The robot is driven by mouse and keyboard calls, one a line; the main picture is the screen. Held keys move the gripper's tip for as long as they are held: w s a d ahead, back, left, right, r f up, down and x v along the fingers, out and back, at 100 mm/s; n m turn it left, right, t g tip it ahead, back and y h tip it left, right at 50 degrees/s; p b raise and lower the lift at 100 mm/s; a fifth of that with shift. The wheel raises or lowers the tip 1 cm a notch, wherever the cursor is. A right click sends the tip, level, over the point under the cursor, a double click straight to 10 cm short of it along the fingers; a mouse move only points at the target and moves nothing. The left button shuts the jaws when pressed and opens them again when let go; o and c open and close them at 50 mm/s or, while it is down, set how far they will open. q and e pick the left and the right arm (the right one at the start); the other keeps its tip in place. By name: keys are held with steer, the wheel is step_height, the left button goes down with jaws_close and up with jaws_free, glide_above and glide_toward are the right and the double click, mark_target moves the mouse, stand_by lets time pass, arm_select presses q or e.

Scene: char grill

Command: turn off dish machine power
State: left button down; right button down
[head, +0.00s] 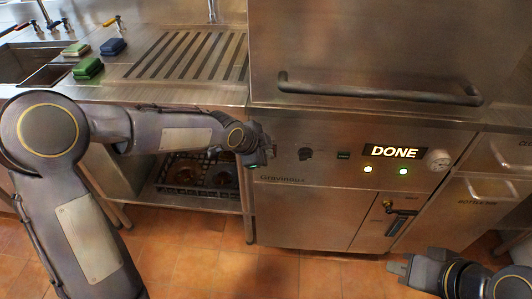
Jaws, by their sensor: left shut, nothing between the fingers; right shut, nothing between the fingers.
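The dish machine (320,215) is a steel unit with a front control panel in the middle and right of the head view. Its display (395,152) reads DONE, with two lit indicator lights below it. A small dark knob or switch (305,154) is at the left of the panel, and a small green-marked switch (343,155) is to its right. My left gripper (268,150) is shut and empty at the panel's left edge, left of the dark knob; contact with the panel cannot be told. My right gripper (398,267) is shut and empty, low in front of the machine.
A long handle bar (380,91) sticks out above the panel. A round gauge (438,160) and a lower door with a dark lever (401,212) are on the right. The slatted steel counter (125,72) holds sponges beside a sink. Tiled floor is open in front.

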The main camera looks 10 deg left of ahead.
arm_select(q)
steer(key=shift+w+r, duration=0.15)
steer(key=shift+w, duration=0.15)
arm_select(e)
steer(key=shift+r, duration=0.2)
arm_select(q)
steer(key=shift+r+p, duration=0.8)
arm_select(e)
steer(key=shift+r, duration=0.6)
